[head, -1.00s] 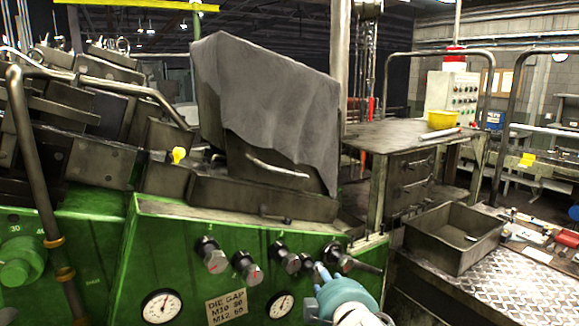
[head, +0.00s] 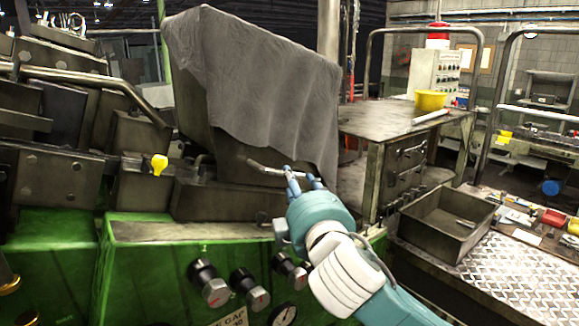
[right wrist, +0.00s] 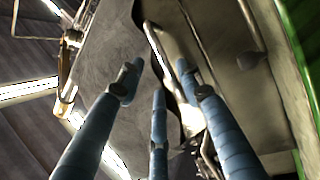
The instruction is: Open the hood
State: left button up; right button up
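The hood (head: 200,125) is a dark metal housing on the green machine, draped with a grey cloth (head: 255,85). It sits down on its base. A bare metal bar handle (head: 264,171) runs along its lower front. My right gripper (head: 302,178) is at the right end of this handle, with its blue fingers pointing up at it. In the right wrist view the fingers (right wrist: 158,76) are spread apart, and the handle (right wrist: 158,48) shows between their tips. I cannot tell whether a finger touches it. My left gripper is not in view.
Knobs (head: 243,283) stick out of the green front panel (head: 150,275) below. A yellow knob (head: 158,165) stands left of the hood. At right are a metal bin (head: 440,235), a workbench with a yellow bowl (head: 431,100), and a tread-plate surface (head: 520,275).

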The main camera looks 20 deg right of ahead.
jog(key=w, duration=0.2)
jog(key=w+p, duration=0.1)
jog(key=w, duration=0.1)
jog(key=w+p, duration=0.1)
jog(key=w, duration=0.2)
jog(key=shift+d+f, duration=0.1)
jog(key=shift+d, duration=0.2)
jog(key=shift+c, duration=0.2)
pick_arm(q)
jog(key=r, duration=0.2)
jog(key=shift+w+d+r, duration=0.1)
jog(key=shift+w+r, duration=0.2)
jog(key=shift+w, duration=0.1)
pick_arm(e)
grip_shut()
